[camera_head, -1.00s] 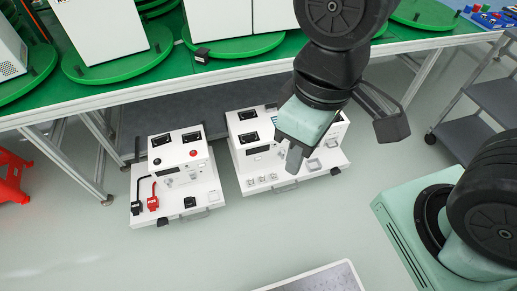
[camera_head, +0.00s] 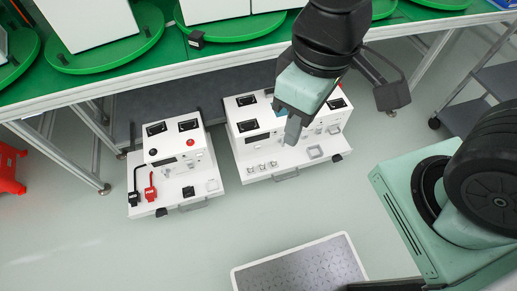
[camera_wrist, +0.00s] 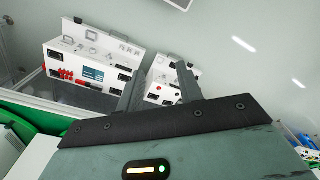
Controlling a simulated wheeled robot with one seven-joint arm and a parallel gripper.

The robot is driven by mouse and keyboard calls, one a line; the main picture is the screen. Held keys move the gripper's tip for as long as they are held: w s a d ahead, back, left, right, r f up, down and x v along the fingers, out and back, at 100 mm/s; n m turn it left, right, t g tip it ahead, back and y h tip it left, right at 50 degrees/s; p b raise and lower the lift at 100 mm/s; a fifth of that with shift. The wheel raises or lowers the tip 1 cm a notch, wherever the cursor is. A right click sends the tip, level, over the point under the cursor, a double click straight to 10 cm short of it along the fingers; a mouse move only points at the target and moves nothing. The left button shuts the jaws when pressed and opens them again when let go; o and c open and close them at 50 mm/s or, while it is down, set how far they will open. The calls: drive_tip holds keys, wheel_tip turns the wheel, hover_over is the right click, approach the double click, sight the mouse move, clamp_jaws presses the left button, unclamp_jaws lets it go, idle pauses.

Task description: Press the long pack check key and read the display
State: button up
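Two white test units stand on the floor by the bench. The larger unit (camera_head: 247,141) is on the right in the head view and on the left in the wrist view (camera_wrist: 62,57). Its blue display (camera_wrist: 92,72) shows in the wrist view, too small to read; my gripper mostly covers it in the head view. The smaller unit (camera_head: 172,158) has a red button (camera_head: 190,142) and a dark narrow window. I cannot tell which control is the long pack check key. My gripper (camera_wrist: 159,66) is open and empty, its fingers apart, above the larger unit in the head view.
A green-topped bench (camera_head: 180,57) with green turntables (camera_head: 105,52) and white cabinets runs behind the units. A grey shelf cart (camera_head: 480,125) stands at right and a red stool (camera_head: 8,172) at far left. A grey-topped tray (camera_head: 300,272) lies low in front. The floor between is clear.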

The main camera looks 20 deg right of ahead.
clamp_jaws()
idle(1.5)
